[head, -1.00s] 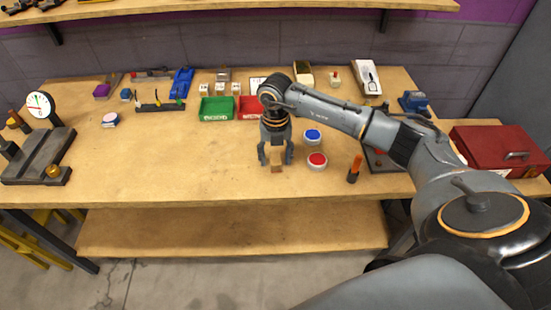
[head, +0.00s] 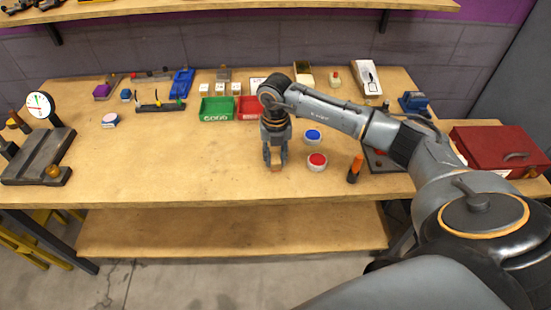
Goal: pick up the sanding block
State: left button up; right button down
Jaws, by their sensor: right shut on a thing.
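The sanding block (head: 276,169) is a small tan-brown block at the front middle of the workbench, in the head view. My right gripper (head: 275,160) points straight down over it, with its fingers closed on the block's sides. The fingers hide most of the block, and only its lower part shows. The block looks to be at the bench top; I cannot tell whether it touches it. My left gripper is not in view.
A red-topped round container (head: 317,162) and a blue-topped one (head: 312,136) stand just right of the gripper. An orange-handled tool (head: 355,168) stands further right. Green (head: 217,109) and red (head: 246,108) bins are behind. The bench (head: 180,160) is clear to the left.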

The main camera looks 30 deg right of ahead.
jog(key=shift+r, duration=0.5)
jog(key=s+r+b, duration=0.3)
jog(key=s+r, duration=0.8)
jog(key=s, duration=0.3)
jog(key=shift+a+r+b, duration=0.15)
jog(key=shift+r+b, duration=0.1)
jog(key=shift+b, duration=0.1)
jog(key=c, duration=1.6)
grip_release()
jog(key=shift+c, duration=0.2)
jog(key=c, duration=0.4)
jog(key=shift+c, duration=0.2)
